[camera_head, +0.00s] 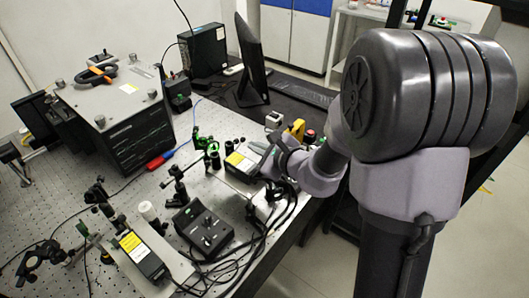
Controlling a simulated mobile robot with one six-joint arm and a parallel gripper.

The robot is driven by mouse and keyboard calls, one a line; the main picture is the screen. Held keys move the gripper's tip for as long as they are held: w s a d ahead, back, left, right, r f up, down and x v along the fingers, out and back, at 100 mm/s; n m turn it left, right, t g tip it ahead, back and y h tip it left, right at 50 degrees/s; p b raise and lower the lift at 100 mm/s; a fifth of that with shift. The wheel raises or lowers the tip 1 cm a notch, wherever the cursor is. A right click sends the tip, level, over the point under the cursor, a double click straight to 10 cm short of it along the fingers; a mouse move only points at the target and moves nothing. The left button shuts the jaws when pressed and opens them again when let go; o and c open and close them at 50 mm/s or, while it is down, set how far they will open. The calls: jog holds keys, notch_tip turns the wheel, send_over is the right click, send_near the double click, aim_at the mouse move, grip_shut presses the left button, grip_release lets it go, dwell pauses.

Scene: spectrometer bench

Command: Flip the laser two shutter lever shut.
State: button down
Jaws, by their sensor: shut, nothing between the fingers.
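Two dark laser boxes with yellow labels lie on the perforated bench (60,185). One laser box (140,256) is at the front left. The other laser box (238,162) is near the bench's right side, close to my gripper. I cannot read which one is laser two. No shutter lever can be made out at this size. My gripper (266,171) is shut and empty, at the right end of the farther laser box. I cannot tell whether it touches the box. My wrist hides part of that area.
A black control box (203,230) with knobs and loose cables stands between the lasers. Optics posts (176,184) stand left of the farther laser. A large instrument (117,112) and a monitor (251,62) are behind. A yellow object (297,129) sits just beyond my wrist.

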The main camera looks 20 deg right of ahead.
jog(key=x, duration=0.2)
jog(key=shift+w+a+f, duration=0.1)
jog(key=shift+w+a, duration=0.05)
jog(key=shift+w, duration=0.15)
jog(key=shift+b, duration=0.3)
